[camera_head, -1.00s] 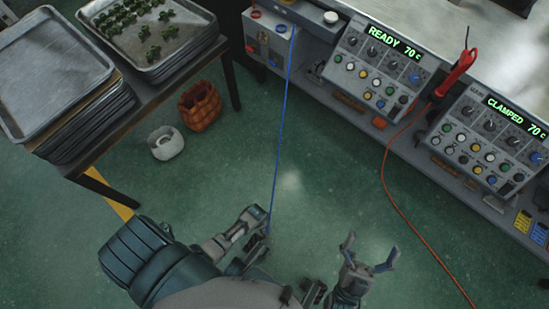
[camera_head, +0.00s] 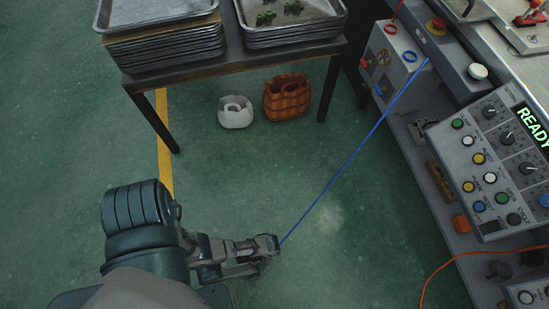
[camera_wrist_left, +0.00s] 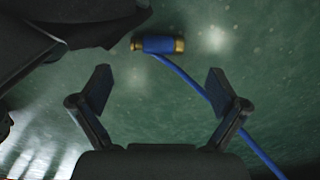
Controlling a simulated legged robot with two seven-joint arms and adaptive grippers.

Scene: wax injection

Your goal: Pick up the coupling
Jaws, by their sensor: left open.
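The coupling (camera_wrist_left: 158,44) is a short blue cylinder with brass ends, at the end of a blue hose. In the left wrist view it lies beyond my left fingertips, near the top and about centred between them. My left gripper (camera_wrist_left: 160,88) is open and empty, with a gap between it and the coupling. In the head view my left gripper (camera_head: 268,246) is over the green floor, at the lower end of the blue hose (camera_head: 345,158); the coupling cannot be made out there. My right gripper is out of view.
The hose runs up to a grey machine (camera_head: 400,52) at the right, with a control panel (camera_head: 492,150). A table (camera_head: 232,62) with stacked trays stands at the back. A white pot (camera_head: 235,117) and an orange basket (camera_head: 287,97) sit beneath it. The middle floor is clear.

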